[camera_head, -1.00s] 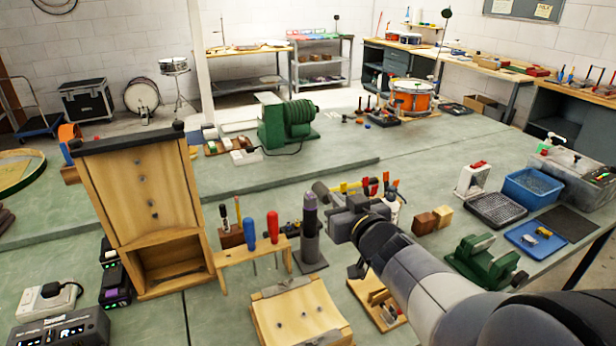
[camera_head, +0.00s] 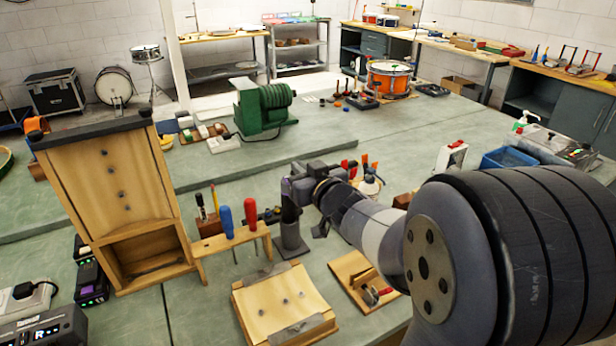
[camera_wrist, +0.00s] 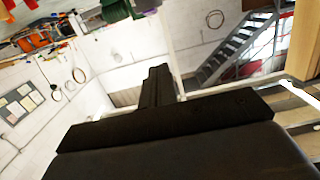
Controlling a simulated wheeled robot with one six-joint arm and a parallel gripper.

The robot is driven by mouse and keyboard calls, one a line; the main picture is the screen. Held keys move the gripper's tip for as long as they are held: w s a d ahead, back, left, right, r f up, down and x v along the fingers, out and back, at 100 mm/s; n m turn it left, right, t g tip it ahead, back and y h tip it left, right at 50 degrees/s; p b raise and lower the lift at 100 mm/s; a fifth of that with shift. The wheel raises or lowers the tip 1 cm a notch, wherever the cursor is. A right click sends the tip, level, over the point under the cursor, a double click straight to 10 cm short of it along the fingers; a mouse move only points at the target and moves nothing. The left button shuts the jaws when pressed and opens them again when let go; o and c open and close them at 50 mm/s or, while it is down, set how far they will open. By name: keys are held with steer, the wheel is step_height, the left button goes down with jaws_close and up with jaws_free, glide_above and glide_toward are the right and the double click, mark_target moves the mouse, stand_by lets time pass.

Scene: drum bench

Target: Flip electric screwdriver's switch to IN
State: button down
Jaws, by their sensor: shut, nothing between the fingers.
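A dark grey upright tool (camera_head: 290,217) stands on a flat grey base in the middle of the bench; it looks like the electric screwdriver. Its switch is too small to make out. My gripper (camera_head: 296,174) is at the upper part of this tool and overlaps it in the head view. I cannot tell whether they touch. In the wrist view my gripper's dark fingers (camera_wrist: 158,84) are together with nothing between them. The screwdriver does not show there.
A wooden rack (camera_head: 232,241) with blue and red-handled screwdrivers stands just left of the tool. A wooden block (camera_head: 284,305) lies in front, and a wooden tray (camera_head: 362,281) lies to the right.

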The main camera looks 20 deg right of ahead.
steer(key=x, duration=0.4)
steer(key=shift+w+f, duration=0.2)
steer(key=shift+w, duration=0.05)
step_height(320, 180, down, 2)
steer(key=shift+f, duration=0.25)
steer(key=shift+w+f, duration=0.1)
steer(key=shift+f, duration=0.45)
steer(key=shift+r+p, duration=0.1)
steer(key=shift+p, duration=0.2)
